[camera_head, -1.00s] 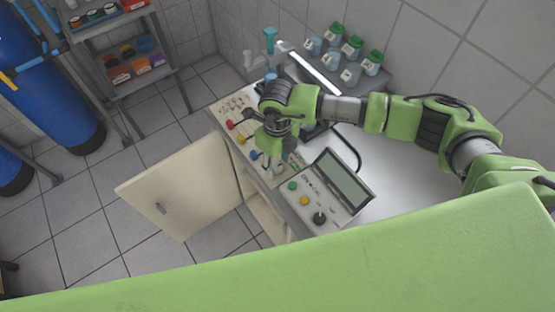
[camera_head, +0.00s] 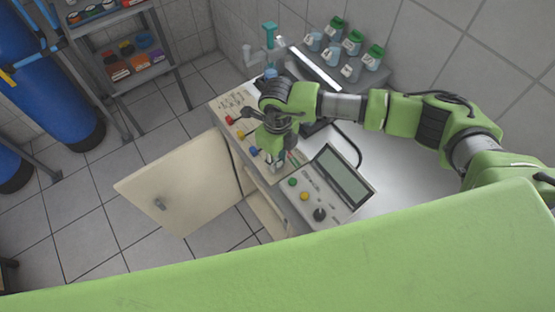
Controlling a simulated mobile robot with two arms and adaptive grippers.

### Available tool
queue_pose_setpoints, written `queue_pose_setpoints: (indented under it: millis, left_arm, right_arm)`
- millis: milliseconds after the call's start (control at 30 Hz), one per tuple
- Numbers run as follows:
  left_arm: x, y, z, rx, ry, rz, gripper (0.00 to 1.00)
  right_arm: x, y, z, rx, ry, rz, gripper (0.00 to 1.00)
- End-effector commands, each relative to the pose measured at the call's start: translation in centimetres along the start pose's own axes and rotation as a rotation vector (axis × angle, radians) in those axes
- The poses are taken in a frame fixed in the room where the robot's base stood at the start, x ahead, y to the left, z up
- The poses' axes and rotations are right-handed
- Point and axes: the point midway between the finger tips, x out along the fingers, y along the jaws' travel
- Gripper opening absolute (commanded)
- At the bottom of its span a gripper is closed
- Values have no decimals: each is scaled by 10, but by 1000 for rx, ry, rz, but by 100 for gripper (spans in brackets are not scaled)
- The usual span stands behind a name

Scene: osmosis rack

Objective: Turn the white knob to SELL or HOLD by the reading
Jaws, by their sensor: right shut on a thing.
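My right gripper (camera_head: 278,167) reaches down to the sloped control panel (camera_head: 226,102) on the bench. A meter (camera_head: 343,176) with a grey-green screen stands to the right; I cannot make out a reading. The panel's labels are too small to read. My left gripper is not in view.
An open cabinet door (camera_head: 180,188) juts out left of the bench. Green-capped jars (camera_head: 352,45) stand at the back.

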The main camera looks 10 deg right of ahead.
Motion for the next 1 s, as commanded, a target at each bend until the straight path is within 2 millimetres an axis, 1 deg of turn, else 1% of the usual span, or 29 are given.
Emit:
queue_pose_setpoints:
  millis: [33,167,600,800,1000]
  left_arm:
    - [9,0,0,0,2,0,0]
    - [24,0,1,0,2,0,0]
    - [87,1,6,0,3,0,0]
    - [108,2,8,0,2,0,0]
    - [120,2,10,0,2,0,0]
  right_arm:
    - [4,0,1,-22,-3,0,2]
    - [5,-1,1,-108,-3,-2,2]
    - [6,-2,1,-477,-3,-3,2]
    - [5,-1,1,-609,-3,-3,2]
    - [2,-1,1,-695,-4,-1,2]
